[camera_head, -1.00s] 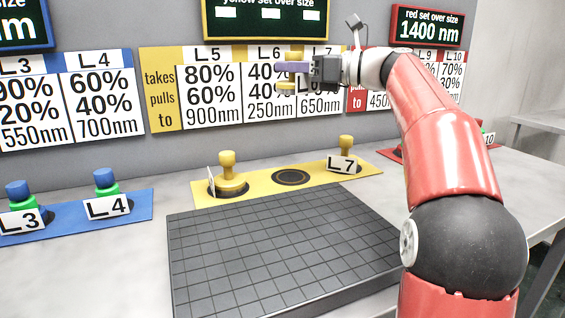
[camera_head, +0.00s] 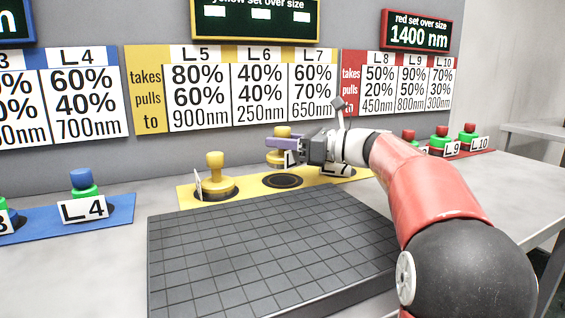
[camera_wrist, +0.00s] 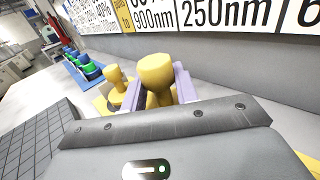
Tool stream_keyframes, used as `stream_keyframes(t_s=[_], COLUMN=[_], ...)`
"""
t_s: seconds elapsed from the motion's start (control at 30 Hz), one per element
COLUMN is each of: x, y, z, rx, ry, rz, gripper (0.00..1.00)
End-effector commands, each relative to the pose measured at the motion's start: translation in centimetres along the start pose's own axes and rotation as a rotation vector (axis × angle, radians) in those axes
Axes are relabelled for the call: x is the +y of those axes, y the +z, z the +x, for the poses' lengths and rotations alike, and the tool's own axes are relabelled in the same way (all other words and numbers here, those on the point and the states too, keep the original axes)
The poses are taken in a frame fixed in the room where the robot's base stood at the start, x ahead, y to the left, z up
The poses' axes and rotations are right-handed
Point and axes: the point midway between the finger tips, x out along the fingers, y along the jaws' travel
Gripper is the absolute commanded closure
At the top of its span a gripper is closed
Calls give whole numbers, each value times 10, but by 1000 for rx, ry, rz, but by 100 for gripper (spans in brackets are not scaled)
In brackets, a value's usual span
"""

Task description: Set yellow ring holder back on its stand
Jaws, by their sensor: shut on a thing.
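My gripper (camera_head: 284,144), with purple fingers, is shut on a yellow ring holder (camera_head: 277,157). The holder looks upright, just above the empty dark round stand (camera_head: 283,181) in the middle of the yellow strip (camera_head: 240,196). I cannot tell for sure whether its base is clear of the strip. In the wrist view, the held yellow ring holder (camera_wrist: 157,72) has its knob between the two purple fingers, and its lower part is hidden by the gripper body. Another yellow holder (camera_head: 214,178) stands at the strip's left end.
A dark gridded plate (camera_head: 270,250) lies in front of the strip. The L7 card (camera_head: 335,170) is partly behind my gripper. Blue-topped holders (camera_head: 83,184) stand left and red-topped ones (camera_head: 440,140) right. A wall with charts (camera_head: 200,90) is behind.

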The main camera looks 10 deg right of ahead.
Motion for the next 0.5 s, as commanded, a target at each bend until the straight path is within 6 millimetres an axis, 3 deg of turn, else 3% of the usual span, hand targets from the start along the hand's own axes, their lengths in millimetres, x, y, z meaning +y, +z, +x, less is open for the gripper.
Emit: stream_keyframes(t_s=[0.23,0.5], x=[0,0], y=[-37,-38], z=[0,0], rx=[-1,-1], ry=[0,0], rz=[3,-1], gripper=[100,100])
